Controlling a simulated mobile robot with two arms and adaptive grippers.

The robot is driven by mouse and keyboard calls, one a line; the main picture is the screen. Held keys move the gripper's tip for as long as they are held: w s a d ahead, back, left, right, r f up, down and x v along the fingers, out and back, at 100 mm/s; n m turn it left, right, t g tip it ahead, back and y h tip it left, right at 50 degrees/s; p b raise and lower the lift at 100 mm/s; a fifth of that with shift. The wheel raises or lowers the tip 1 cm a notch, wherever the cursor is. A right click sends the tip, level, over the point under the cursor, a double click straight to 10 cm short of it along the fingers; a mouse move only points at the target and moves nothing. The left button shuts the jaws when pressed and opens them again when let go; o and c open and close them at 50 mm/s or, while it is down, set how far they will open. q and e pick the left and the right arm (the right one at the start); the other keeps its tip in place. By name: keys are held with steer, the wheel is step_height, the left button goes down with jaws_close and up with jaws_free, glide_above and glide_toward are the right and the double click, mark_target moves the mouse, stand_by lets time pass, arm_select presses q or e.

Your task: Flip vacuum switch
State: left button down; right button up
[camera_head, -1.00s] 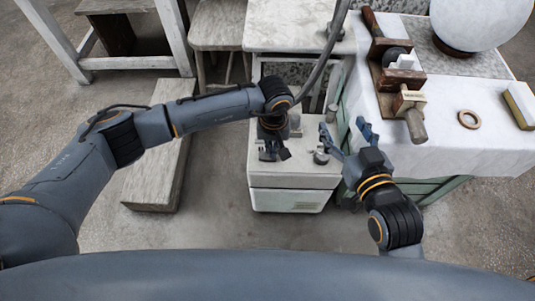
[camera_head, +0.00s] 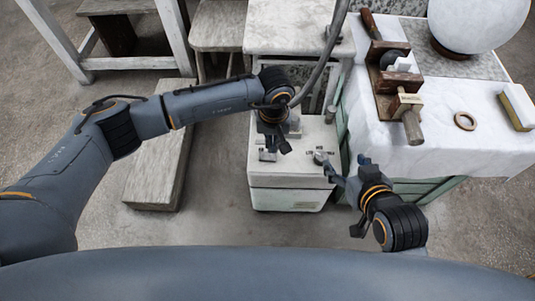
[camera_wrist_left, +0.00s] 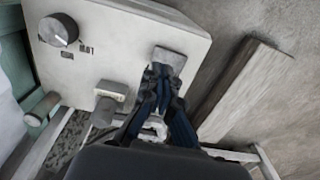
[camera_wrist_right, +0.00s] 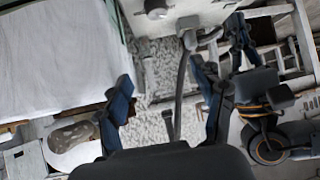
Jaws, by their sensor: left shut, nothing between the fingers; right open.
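The vacuum is a white box (camera_head: 286,202) on the floor in the middle of the head view. Its top carries a round dark knob (camera_wrist_left: 59,29) with a printed label. A pale grey block that looks like a switch (camera_wrist_left: 170,60) stands near the top's edge. My left gripper (camera_wrist_left: 160,78) is shut and empty, its tips right at this block; whether they touch it I cannot tell. In the head view the left gripper (camera_head: 273,146) is over the left part of the top. My right gripper (camera_head: 346,165) is open and empty beside the box's right side, near the knob.
A cloth-covered table (camera_head: 440,140) with a wooden vise, a ring (camera_head: 465,121) and a large white sphere (camera_head: 480,22) stands at the right. A hose (camera_head: 325,55) rises behind the box. A long plank block (camera_head: 160,150) lies at the left. Floor in front is clear.

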mark_target(272, 156)
arm_select(q)
steer(key=shift+r+p, duration=0.4)
steer(key=shift+r, duration=0.5)
steer(key=shift+r+p, duration=0.4)
steer(key=shift+r, duration=0.45)
arm_select(e)
steer(key=s+d+f+g+h, duration=0.1)
steer(key=s+d+f+g, duration=0.1)
steer(key=s+f+g, duration=0.2)
steer(key=shift+s+d+f, duration=0.15)
steer(key=shift+s+d, duration=0.1)
steer(key=shift+s, duration=1.3)
